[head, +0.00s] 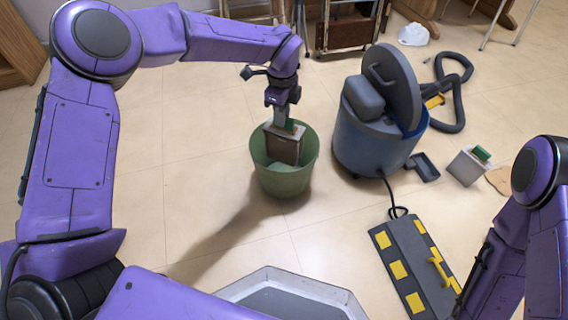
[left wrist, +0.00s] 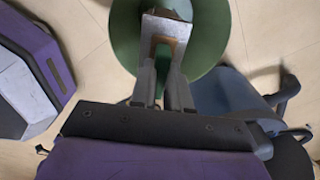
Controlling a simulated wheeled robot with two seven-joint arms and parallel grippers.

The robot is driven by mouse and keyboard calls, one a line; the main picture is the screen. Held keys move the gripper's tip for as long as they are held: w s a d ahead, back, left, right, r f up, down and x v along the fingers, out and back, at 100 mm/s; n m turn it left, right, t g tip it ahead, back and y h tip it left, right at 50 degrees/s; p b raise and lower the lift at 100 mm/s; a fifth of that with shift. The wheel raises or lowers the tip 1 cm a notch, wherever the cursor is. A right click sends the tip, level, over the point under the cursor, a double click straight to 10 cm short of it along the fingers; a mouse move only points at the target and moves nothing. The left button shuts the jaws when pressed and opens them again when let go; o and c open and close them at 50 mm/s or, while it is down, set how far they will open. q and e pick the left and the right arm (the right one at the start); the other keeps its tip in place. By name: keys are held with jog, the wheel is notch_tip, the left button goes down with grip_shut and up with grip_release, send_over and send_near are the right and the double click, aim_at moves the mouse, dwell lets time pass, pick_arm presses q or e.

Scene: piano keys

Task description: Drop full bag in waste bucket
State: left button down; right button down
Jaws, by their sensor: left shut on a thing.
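The full bag (head: 284,147) is a boxy brown and grey piece with a green tab at its top. My left gripper (head: 282,117) is shut on its top and points down over the green waste bucket (head: 284,183). The bag is upright, with its lower part inside the bucket's rim. In the left wrist view, the bag (left wrist: 167,26) is between the fingertips (left wrist: 164,68), with the bucket (left wrist: 213,32) around it. Something pale lies in the bucket under the bag. Whether the bag touches it is unclear. My right gripper is out of view; only part of that arm shows.
A blue vacuum (head: 370,135) with its grey lid raised stands right of the bucket. A similar light box (head: 467,167) with a green tab lies further right. A hose (head: 456,95), a yellow-and-grey case (head: 414,268) and a white bag (head: 413,35) are on the floor. Floor left of the bucket is clear.

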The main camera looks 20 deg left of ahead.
pick_arm(q)
jog(key=c, duration=1)
grip_release()
notch_tip(320, 180, up, 7)
jog(key=p, duration=0.3)
jog(key=shift+f+p, duration=0.2)
jog(key=shift+p, duration=0.15)
notch_tip(320, 180, up, 4)
jog(key=shift+p, duration=0.75)
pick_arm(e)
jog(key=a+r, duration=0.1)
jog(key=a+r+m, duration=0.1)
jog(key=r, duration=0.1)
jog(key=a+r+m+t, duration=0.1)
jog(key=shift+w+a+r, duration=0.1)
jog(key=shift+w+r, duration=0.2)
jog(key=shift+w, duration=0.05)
